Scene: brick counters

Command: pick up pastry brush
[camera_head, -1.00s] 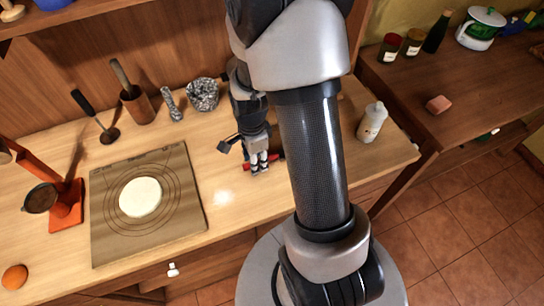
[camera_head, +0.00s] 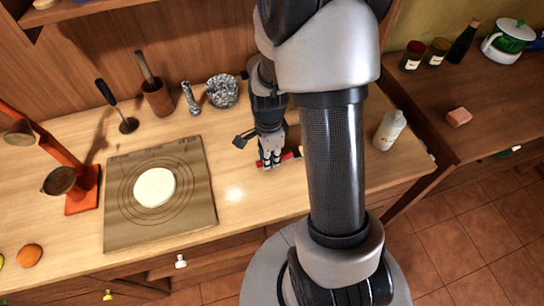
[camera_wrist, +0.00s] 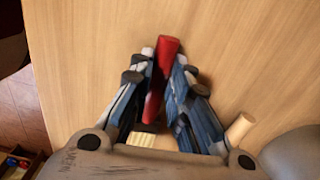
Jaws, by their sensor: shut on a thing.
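The pastry brush has a red handle (camera_wrist: 167,48), seen in the wrist view running lengthwise between my fingers. Pale bristles (camera_wrist: 142,140) show near the palm, partly hidden by the fingers. My gripper (camera_wrist: 162,75) is shut on the red handle. In the head view my gripper (camera_head: 271,163) points down at the wooden counter (camera_head: 240,195), with the red handle (camera_head: 288,157) showing beside its fingertips. I cannot tell whether the brush is touching the counter.
A pale wooden piece (camera_wrist: 240,128) lies close to the fingers. A white bottle (camera_head: 389,130) stands to the right. A baking mat (camera_head: 200,212) with dough (camera_head: 154,187) lies to the left. A foil-like bowl (camera_head: 222,91) and a wooden mortar (camera_head: 158,98) stand at the back.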

